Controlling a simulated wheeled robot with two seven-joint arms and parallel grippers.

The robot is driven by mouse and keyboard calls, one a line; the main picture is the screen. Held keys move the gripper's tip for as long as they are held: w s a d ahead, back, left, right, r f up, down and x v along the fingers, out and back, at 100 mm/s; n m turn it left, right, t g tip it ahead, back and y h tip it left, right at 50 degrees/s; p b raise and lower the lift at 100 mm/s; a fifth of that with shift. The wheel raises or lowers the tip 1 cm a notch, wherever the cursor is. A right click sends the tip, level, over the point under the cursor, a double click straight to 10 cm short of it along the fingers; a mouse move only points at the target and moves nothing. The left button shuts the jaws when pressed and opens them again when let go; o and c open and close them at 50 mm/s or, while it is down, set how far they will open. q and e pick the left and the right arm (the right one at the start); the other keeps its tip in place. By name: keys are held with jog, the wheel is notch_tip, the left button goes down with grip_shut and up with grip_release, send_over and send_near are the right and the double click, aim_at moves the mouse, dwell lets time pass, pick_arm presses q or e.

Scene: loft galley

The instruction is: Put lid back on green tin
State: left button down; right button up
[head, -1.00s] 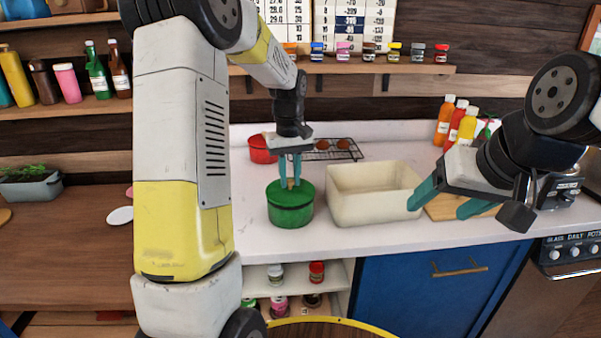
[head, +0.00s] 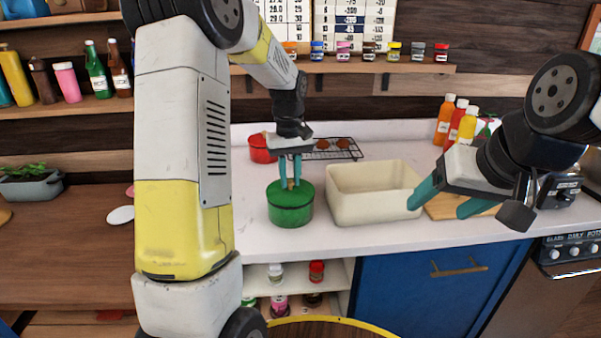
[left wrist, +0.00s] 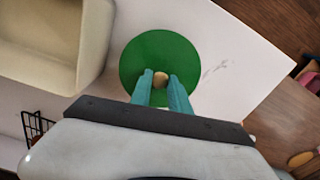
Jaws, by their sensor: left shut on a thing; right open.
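The green tin (head: 290,213) stands upright on the white counter, left of the cream bin. Its green lid (head: 274,189) lies on top of it and looks level. In the left wrist view the round lid (left wrist: 150,55) hides the tin below. My left gripper (head: 290,184) points straight down and is shut on the wooden knob of the lid; the knob (left wrist: 160,79) shows between its teal fingertips. Whether the lid is fully seated cannot be told. My right gripper (head: 440,205) is open and empty, in front of the cream bin's right side.
A cream bin (head: 375,208) stands just right of the tin. A red tin (head: 262,150) and a wire rack (head: 338,150) are behind. A wooden board (head: 445,209) and sauce bottles (head: 455,124) are at the right. The counter in front of the tin is clear.

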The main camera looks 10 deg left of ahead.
dwell(0.4)
pick_arm(q)
jog(key=c, duration=0.7)
grip_release()
jog(key=shift+r, duration=0.1)
jog(key=shift+r, duration=3.4)
grip_shut()
